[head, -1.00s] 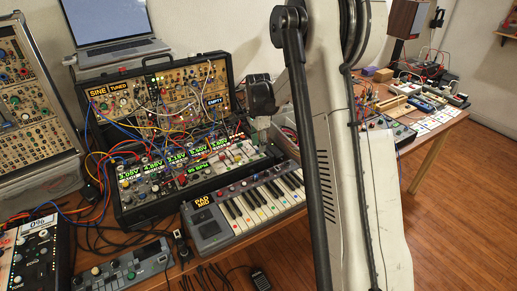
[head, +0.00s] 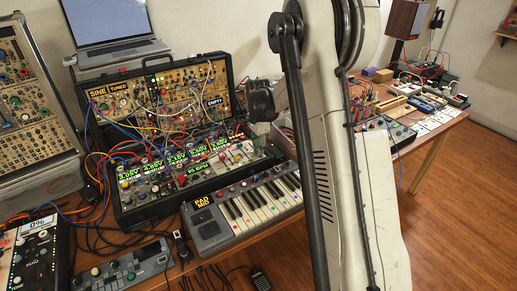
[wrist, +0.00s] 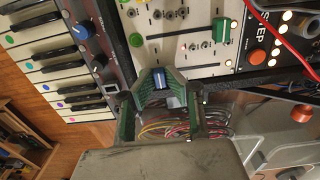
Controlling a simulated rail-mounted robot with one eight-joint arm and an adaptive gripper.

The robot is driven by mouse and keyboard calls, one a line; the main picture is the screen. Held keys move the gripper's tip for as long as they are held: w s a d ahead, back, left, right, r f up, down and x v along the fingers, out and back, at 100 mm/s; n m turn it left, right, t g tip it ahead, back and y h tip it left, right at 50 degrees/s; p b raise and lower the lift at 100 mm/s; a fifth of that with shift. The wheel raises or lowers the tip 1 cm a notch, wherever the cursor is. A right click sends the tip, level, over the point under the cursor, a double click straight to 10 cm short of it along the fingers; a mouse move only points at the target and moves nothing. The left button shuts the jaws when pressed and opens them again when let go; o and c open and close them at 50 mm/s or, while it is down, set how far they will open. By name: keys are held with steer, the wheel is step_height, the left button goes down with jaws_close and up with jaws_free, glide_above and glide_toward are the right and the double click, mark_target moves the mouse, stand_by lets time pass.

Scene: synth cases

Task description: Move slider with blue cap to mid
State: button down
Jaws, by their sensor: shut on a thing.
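The slider with the blue cap (wrist: 157,85) is between my fingertips in the wrist view, near the edge of a pale panel (wrist: 172,47). My gripper (wrist: 159,78) is shut on this cap, with a finger on each side. The fingers hide much of the slider's slot, so its exact position along the slot is hard to tell. A second slider with a green cap (wrist: 228,29) stands on the same panel, apart from my gripper. In the head view my dark wrist (head: 262,103) is over the right end of the synth case (head: 140,210), and my fingertips are hard to make out.
A keyboard (head: 245,212) lies in front of the case. It also shows in the wrist view with a blue knob (wrist: 83,30). Patch cables (wrist: 185,125) run beside my fingers, and a red cable (wrist: 275,35) crosses the upper right. A laptop (head: 110,30) stands behind.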

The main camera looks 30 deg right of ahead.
steer(key=w, duration=0.3)
steer(key=shift+w+a+b, duration=0.1)
steer(key=shift+w+b, duration=0.15)
steer(key=shift+b, duration=0.15)
steer(key=c, duration=1.8)
jaws_free()
steer(key=shift+o, duration=0.2)
step_height(320, 180, up, 12)
